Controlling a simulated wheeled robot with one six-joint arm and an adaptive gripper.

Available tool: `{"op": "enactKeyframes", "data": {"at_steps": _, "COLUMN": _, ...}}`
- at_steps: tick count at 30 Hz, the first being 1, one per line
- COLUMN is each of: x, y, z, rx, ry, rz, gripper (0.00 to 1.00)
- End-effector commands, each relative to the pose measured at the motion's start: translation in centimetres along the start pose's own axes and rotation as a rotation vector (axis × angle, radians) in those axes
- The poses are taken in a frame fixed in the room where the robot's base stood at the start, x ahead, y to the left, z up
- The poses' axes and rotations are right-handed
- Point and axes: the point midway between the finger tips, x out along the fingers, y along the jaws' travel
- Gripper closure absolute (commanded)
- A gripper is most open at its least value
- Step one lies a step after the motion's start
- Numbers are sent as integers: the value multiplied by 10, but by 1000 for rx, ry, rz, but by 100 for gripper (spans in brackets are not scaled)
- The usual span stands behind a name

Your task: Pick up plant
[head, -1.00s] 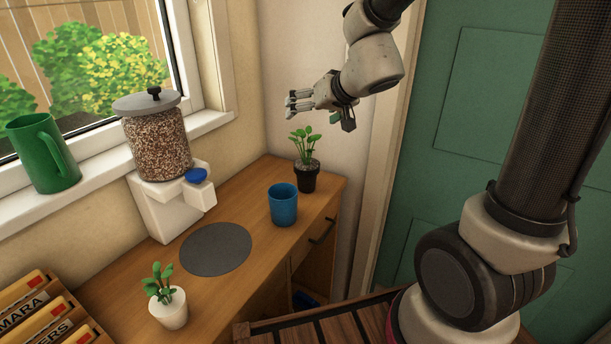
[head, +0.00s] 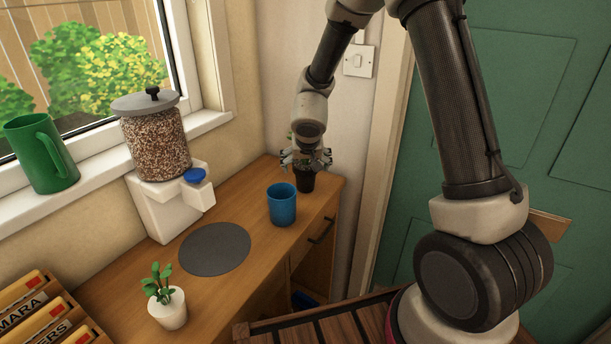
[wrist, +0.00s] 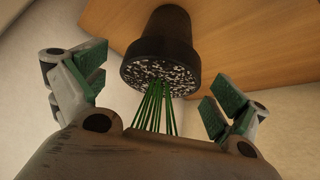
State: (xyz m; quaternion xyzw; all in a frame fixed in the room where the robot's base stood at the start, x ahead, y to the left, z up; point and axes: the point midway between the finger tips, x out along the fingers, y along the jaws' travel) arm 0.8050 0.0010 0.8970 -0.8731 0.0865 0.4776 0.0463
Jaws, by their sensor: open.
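A green-leaved plant in a dark pot (head: 306,182) stands at the far right corner of the wooden counter; my gripper hides most of its leaves in the head view. My gripper (head: 306,161) is directly over it, pointing down and open. In the wrist view the fingers (wrist: 160,92) are spread to either side of the green stems (wrist: 155,106), with visible gaps. The dark pot (wrist: 163,45) shows beyond them with speckled soil. A second plant in a white pot (head: 167,308) stands at the near left of the counter.
A blue cup (head: 282,205) stands just left and in front of the dark pot. A grey round mat (head: 215,249), a white dispenser with a grain-filled jar (head: 156,145) and a green jug (head: 40,155) are further left. The wall is close behind the plant.

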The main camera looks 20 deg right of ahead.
Motion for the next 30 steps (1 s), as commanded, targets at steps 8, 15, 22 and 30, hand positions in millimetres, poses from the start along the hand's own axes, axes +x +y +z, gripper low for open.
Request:
{"op": "enactKeyframes", "data": {"at_steps": 8, "x": 10, "y": 0, "z": 0, "rx": 0, "ry": 1, "rz": -2, "gripper": 3}}
{"op": "enactKeyframes", "data": {"at_steps": 15, "x": 10, "y": 0, "z": 0, "rx": 1, "ry": 1, "rz": -1, "gripper": 35}}
{"op": "enactKeyframes", "data": {"at_steps": 22, "x": 10, "y": 0, "z": 0, "rx": 1, "ry": 1, "rz": -2, "gripper": 59}}
{"op": "enactKeyframes", "data": {"at_steps": 30, "x": 7, "y": 0, "z": -2, "rx": 1, "ry": 2, "rz": -1, "gripper": 59}}
